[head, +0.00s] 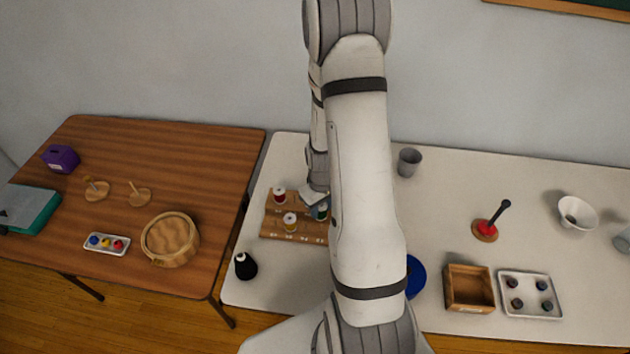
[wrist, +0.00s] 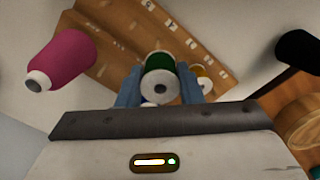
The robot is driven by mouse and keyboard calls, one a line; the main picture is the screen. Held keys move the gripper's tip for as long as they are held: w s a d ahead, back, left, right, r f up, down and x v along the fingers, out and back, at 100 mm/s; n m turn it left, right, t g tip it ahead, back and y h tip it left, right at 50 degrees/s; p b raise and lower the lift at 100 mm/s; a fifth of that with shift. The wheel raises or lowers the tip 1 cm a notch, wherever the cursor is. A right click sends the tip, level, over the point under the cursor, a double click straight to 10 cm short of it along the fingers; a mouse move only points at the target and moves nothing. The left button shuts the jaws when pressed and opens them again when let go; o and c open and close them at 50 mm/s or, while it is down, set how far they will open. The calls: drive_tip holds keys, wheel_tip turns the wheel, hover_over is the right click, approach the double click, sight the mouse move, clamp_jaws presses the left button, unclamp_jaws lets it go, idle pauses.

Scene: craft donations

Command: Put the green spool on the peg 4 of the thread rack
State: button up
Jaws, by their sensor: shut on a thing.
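The green spool (wrist: 158,72) sits between the blue fingers of my gripper (wrist: 158,88) in the wrist view, and my gripper is shut on it. The wooden thread rack (wrist: 120,52) with printed numbers lies behind the spool in that view. In the head view my gripper (head: 316,203) is over the rack (head: 270,229), partly hidden by my arm. A red spool (head: 279,196) and a yellow spool (head: 290,222) stand on the rack. My arm hides the rack's right part. I cannot tell which peg is peg 4.
A black cone (head: 245,267) stands at the white table's front left. A pink cone (wrist: 65,60) shows in the wrist view, left of the rack. A grey cup (head: 409,162) is behind my arm. A wooden box (head: 469,305) and tray (head: 530,312) are to the right.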

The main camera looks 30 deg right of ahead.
drive_tip(key=shift+d, duration=0.15)
drive_tip(key=shift+f+b, duration=1.25)
drive_tip(key=shift+f, duration=0.8)
drive_tip(key=shift+b, duration=0.4)
drive_tip(key=shift+f, duration=0.2)
drive_tip(key=shift+f+b, duration=1.6)
drive_tip(key=shift+b, duration=0.2)
drive_tip(key=o, duration=1)
drive_tip(key=shift+o, duration=0.2)
